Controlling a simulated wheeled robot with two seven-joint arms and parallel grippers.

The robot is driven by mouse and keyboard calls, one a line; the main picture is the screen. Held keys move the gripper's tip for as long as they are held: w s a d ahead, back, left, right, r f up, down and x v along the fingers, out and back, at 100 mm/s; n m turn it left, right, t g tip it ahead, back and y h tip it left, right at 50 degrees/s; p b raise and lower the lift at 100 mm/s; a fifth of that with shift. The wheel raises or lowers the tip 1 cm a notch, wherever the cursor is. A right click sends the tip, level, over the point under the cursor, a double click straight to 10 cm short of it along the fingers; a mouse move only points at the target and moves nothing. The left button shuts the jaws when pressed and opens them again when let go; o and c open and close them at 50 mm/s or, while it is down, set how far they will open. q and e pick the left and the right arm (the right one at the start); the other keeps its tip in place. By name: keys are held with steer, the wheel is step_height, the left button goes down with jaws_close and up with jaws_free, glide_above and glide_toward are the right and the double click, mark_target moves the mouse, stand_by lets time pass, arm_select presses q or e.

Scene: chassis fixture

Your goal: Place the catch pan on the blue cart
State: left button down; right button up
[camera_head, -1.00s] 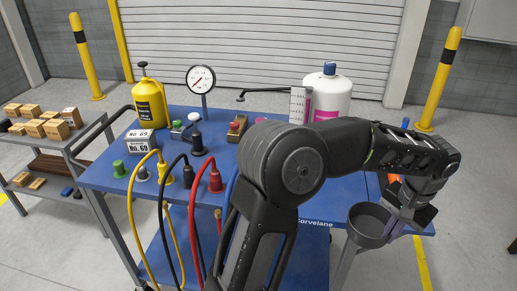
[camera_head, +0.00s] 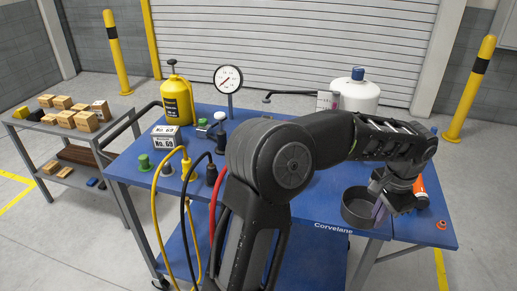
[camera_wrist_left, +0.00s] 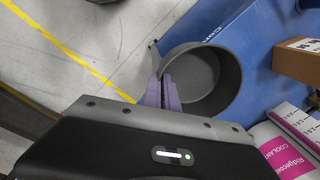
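The catch pan (camera_head: 358,212) is a round, dark grey, open pan. My left gripper (camera_head: 382,207) is shut on its rim, at the pan's right side in the head view. The wrist view shows the pan (camera_wrist_left: 218,80) upright, with the purple fingers (camera_wrist_left: 165,92) closed on its wall. The pan overlaps the front edge of the blue cart's top (camera_head: 318,205), right of the cart's lettering; I cannot tell whether it touches the top. My left arm hides much of the cart's middle. My right gripper is not in view.
A yellow jug (camera_head: 177,100), a gauge (camera_head: 228,80), a No. 69 box (camera_head: 166,138) and a white coolant bottle (camera_head: 355,97) stand on the cart. An orange object (camera_head: 420,190) lies right of the gripper.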

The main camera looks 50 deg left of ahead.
arm_select(q)
steer(key=s+a+r+m, duration=0.1)
steer(key=a+r+m, duration=0.2)
steer(key=a+m, duration=0.6)
steer(key=a, duration=0.6)
steer(key=shift+s+a+m+t+h, duration=0.3)
steer(key=shift+s+m+t, duration=0.05)
steer(key=shift+m+t, duration=0.05)
steer(key=shift+s+a+r+m+b, duration=0.15)
steer(key=shift+m+b, duration=0.45)
steer(key=shift+b, duration=0.6)
steer(key=shift+f, duration=3.2)
steer(key=shift+f, duration=0.1)
